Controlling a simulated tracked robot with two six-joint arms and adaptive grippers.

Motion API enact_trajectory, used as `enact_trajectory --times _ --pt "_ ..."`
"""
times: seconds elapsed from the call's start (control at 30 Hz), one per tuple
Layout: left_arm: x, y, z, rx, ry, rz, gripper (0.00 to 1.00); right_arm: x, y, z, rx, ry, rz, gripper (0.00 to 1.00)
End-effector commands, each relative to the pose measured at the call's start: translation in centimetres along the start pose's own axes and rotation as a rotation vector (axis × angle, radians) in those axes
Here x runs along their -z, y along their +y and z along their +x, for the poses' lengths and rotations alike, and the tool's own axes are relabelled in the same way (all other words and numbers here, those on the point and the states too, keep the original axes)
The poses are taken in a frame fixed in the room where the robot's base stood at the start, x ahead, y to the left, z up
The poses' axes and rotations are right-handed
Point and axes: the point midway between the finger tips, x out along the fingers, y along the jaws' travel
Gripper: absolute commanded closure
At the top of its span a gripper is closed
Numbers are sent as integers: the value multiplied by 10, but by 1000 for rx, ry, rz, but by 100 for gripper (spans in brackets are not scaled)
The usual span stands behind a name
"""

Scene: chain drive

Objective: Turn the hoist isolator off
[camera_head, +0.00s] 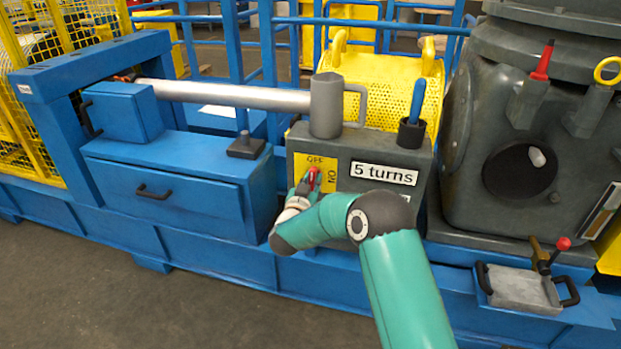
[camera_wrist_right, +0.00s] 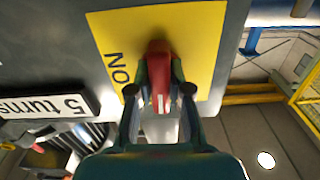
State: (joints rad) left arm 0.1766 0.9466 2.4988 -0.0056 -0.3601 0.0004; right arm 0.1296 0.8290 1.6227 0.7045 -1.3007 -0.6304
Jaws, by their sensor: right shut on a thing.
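The hoist isolator is a yellow plate (camera_head: 327,170) with a red handle (camera_head: 313,175), on the front of a dark grey box. OFF is printed at the plate's top and ON along its right side. My right gripper (camera_head: 305,188) is at the handle. In the right wrist view the plate (camera_wrist_right: 110,35) appears turned over, with ON left of the red handle (camera_wrist_right: 158,65). My right gripper (camera_wrist_right: 160,92) is shut on it, one finger on each side. The handle runs roughly upright there, not pointing at ON. OFF is hidden there. My left gripper is out of view.
A "5 turns" label (camera_head: 384,173) is right of the plate. A grey cylinder (camera_head: 326,105) and a blue-handled tool in a black cup (camera_head: 411,132) stand on the box. Blue drawers (camera_head: 170,190) are at left, a dark grey housing (camera_head: 470,130) at right.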

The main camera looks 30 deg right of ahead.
Motion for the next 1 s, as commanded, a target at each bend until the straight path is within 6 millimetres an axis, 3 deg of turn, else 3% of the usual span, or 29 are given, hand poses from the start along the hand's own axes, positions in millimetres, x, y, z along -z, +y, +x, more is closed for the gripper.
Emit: enact_trajectory --times 0.63,0.67,0.8,1.0 --pt "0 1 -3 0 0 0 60 -2 2 1 -5 -4 -62 100" --pt "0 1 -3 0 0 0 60 -2 2 1 -5 -4 -62 79" --pt "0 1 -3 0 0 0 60 -2 2 0 -3 -3 -61 56" --pt "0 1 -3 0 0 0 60 -1 1 0 -2 -2 -60 56"
